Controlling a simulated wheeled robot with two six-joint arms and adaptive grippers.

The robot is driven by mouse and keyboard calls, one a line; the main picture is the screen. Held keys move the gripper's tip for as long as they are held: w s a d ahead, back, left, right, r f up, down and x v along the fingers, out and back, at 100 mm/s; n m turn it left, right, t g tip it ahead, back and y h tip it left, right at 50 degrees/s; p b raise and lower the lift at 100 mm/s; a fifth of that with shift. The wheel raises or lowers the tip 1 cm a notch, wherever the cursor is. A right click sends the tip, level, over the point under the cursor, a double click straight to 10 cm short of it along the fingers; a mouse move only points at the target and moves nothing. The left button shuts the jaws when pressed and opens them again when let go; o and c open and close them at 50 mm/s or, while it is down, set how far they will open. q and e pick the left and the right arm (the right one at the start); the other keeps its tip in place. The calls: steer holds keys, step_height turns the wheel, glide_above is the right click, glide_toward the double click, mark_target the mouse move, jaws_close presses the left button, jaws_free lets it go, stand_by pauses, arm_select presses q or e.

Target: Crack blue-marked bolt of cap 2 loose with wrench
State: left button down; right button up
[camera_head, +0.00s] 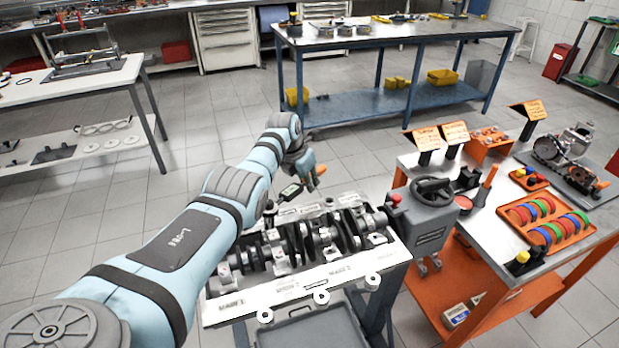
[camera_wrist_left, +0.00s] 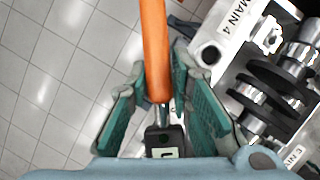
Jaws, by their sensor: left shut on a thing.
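My left gripper (camera_head: 303,166) is above the far edge of the engine block (camera_head: 222,307). It is shut on the wrench, whose orange handle (camera_head: 320,170) sticks out to the right of the fingers. The wrench's dark display body (camera_head: 290,192) hangs below the gripper. In the left wrist view the orange handle (camera_wrist_left: 155,45) runs between the teal fingers (camera_wrist_left: 160,92). The crankshaft (camera_head: 312,238) lies in the block, behind labels MAIN 1, MAIN 2 (camera_head: 288,287) and MAIN 3. I cannot make out a blue mark or the wrench's working end. My right gripper is not in view.
A grey box with a handwheel (camera_head: 432,200) stands at the block's right end. An orange cart (camera_head: 500,292) on the right carries coloured rings (camera_head: 548,222) and orange signs. A blue workbench (camera_head: 400,38) stands behind. Open tiled floor lies to the left and beyond the block.

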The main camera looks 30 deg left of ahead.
arm_select(q)
steer(key=shift+s+a+f, duration=0.1)
steer(key=shift+a, duration=0.15)
steer(key=shift+a+b, duration=0.75)
steer(key=shift+b, duration=0.5)
stand_by(1.9)
steer(key=shift+d, duration=0.15)
stand_by(0.4)
steer(key=shift+d+r+t+y+p, duration=0.3)
steer(key=shift+t+p, duration=0.5)
steer(key=shift+p, duration=2.65)
steer(key=shift+a, duration=0.1)
